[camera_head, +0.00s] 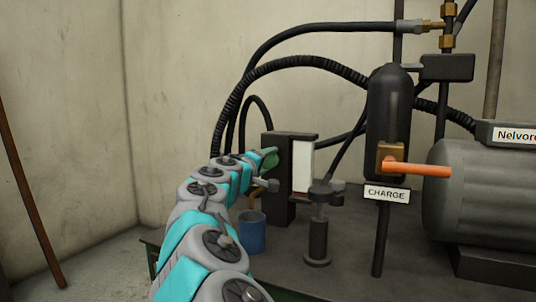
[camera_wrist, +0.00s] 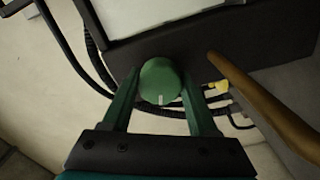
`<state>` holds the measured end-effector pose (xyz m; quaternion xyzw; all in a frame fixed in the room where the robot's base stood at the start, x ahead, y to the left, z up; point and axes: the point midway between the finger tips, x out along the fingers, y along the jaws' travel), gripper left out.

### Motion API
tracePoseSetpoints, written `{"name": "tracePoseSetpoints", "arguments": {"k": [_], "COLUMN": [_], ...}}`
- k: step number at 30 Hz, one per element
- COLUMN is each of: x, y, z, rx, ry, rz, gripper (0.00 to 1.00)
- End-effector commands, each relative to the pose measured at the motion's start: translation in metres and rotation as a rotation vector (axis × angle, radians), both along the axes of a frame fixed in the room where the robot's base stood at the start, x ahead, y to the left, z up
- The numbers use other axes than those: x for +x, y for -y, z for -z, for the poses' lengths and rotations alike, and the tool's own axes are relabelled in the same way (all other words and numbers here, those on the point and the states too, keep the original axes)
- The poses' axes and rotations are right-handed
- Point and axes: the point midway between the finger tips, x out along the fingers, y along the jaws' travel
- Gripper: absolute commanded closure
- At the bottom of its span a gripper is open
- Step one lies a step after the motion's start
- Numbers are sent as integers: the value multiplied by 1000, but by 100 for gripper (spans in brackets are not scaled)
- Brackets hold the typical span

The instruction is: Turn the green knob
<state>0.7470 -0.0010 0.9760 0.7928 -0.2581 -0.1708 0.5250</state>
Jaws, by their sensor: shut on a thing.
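The green knob (camera_wrist: 160,82) is round with a short white mark on its lower edge, on the dark face of a box. In the wrist view my gripper (camera_wrist: 160,74) has one dark green finger on each side of the knob and is shut on it. In the head view my gripper (camera_head: 268,160) reaches the left side of the dark upright box (camera_head: 278,165) with a white panel. There the green at my arm's end is too small to tell knob from fingers.
A blue cup (camera_head: 251,236) stands below my gripper. A dark pump-like post (camera_head: 318,235), a black tank (camera_head: 388,105) with an orange lever (camera_head: 420,168), and a grey cylinder (camera_head: 475,200) stand to the right. Black hoses (camera_head: 300,62) arch behind. A brown pipe (camera_wrist: 255,95) passes right of the knob.

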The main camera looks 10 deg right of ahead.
Motion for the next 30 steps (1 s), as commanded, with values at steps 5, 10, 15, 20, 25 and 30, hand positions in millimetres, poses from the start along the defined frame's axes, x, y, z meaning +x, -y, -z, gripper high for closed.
{"name": "tracePoseSetpoints", "arguments": {"k": [5,10,15,20,25,30], "x": [0,0,0,0,0,0], "y": [-1,0,-1,-1,-1,-1], "z": [-1,1,2,2,1,2], "rx": [-135,-266,-394,-500,-592,-656], "ry": [-100,-195,-287,-364,-429,-476], "rz": [-2,-2,-2,-3,-3,-3], "gripper": [96,96,96,96,96,96]}}
